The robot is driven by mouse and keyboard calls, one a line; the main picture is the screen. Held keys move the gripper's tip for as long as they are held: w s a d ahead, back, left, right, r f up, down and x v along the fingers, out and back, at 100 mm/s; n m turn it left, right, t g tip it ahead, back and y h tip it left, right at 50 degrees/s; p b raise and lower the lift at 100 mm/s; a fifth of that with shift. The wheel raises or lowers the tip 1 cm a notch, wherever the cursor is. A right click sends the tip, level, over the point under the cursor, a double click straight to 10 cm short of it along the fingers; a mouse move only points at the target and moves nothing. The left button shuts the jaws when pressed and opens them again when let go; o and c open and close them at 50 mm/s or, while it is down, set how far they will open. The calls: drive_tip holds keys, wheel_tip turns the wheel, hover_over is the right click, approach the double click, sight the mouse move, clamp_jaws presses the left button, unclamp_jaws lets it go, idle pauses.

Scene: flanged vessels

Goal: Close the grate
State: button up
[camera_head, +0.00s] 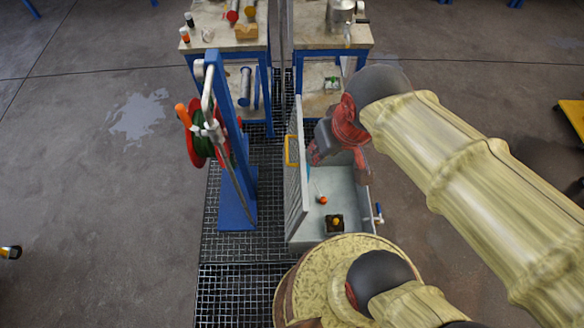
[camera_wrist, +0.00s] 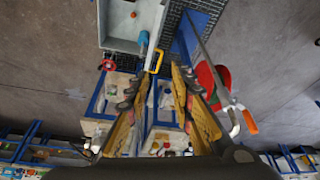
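The grate (camera_head: 297,185) is a grey slatted panel standing nearly upright along the left side of a grey open basin (camera_head: 343,192). Its yellow handle (camera_head: 290,151) is on the upper part of the panel. My gripper (camera_head: 316,152) is over the basin, on the right of the raised grate and close to its upper part. In the wrist view my gripper (camera_wrist: 161,72) has its two yellow fingers apart with a clear gap between them. The yellow handle (camera_wrist: 155,60) shows just beyond the fingertips. The grate is nearly edge-on there, and contact cannot be told.
The basin holds a small red ball-like object (camera_head: 322,200) and a dark box with an orange top (camera_head: 335,223). A blue stand (camera_head: 232,150) with a hose reel is left of the grate. Blue-legged tables (camera_head: 225,30) stand behind. Metal grid flooring (camera_head: 228,245) lies below.

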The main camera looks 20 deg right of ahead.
drive_tip(key=w+f+n+g, duration=0.1)
drive_tip(key=w+f, duration=0.1)
drive_tip(key=f, duration=0.2)
drive_tip(key=w+a+f+n+g, duration=0.1)
drive_tip(key=w+f, duration=0.2)
drive_tip(key=f, duration=0.2)
drive_tip(key=w+a+f+g, duration=0.1)
drive_tip(key=w+f+g, duration=0.1)
drive_tip(key=f, duration=0.3)
drive_tip(key=shift+w+a+n+h, duration=0.2)
drive_tip(key=shift+w+n+h, duration=0.1)
drive_tip(key=shift+w+n, duration=0.15)
clamp_jaws()
drive_tip(key=w+a+f+n+g, duration=0.1)
drive_tip(key=w+f+n, duration=0.25)
drive_tip(key=f, duration=0.45)
drive_tip(key=w+a+f+n+g, duration=0.1)
drive_tip(key=w+f+n, duration=0.25)
drive_tip(key=f, duration=0.45)
drive_tip(key=w+a+f+n+t, duration=0.1)
drive_tip(key=w+f+n+t, duration=0.1)
drive_tip(key=w+n, duration=0.4)
drive_tip(key=d+f+m+b, duration=0.1)
drive_tip(key=d+f+b, duration=0.3)
drive_tip(key=f, duration=0.6)
drive_tip(key=shift+d+h, duration=0.3)
